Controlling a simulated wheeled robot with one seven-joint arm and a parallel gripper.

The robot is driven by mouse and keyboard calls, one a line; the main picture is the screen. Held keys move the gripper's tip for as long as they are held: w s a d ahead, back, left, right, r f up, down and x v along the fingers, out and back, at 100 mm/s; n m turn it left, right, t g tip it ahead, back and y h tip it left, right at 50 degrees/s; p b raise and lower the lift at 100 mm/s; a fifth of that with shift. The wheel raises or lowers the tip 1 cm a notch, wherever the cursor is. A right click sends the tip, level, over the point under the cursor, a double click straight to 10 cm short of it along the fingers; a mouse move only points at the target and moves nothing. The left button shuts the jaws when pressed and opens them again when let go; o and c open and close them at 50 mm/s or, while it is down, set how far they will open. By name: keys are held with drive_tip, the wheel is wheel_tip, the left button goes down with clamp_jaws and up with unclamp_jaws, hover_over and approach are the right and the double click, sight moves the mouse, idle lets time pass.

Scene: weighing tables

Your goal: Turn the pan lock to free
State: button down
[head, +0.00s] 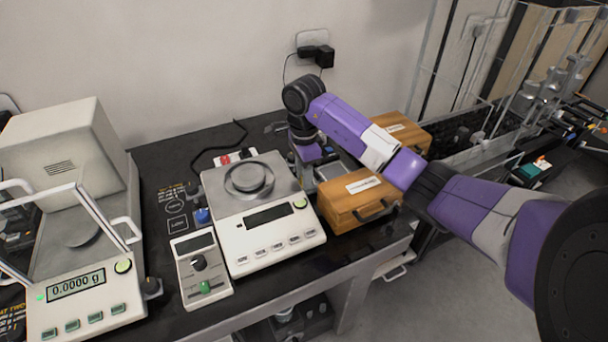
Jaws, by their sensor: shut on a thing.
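The centre balance (265,225) stands on the dark table, with a round steel pan (249,180) on its top and a blank display. My gripper (304,178) points down at the right rear side of this balance, between it and a wooden box. It is shut on a small part there, which I take to be the pan lock. The fingertips and the lock are mostly hidden by the gripper and the balance, so the lock's setting cannot be read.
A wooden box (352,208) stands close right of my gripper, another (405,131) behind it. A small control unit (203,276) is at the balance's front left. A glass-doored balance (80,297) reading 0.0000 g is at left. A cable (217,152) lies behind.

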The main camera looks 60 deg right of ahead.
drive_tip(key=shift+m+p, duration=0.3)
drive_tip(key=shift+m, duration=0.8)
drive_tip(key=c, duration=1.1)
unclamp_jaws()
drive_tip(key=shift+o, duration=0.2)
drive_tip(key=shift+r, duration=0.1)
drive_tip(key=shift+r+b, duration=0.4)
drive_tip(key=shift+r, duration=3.45)
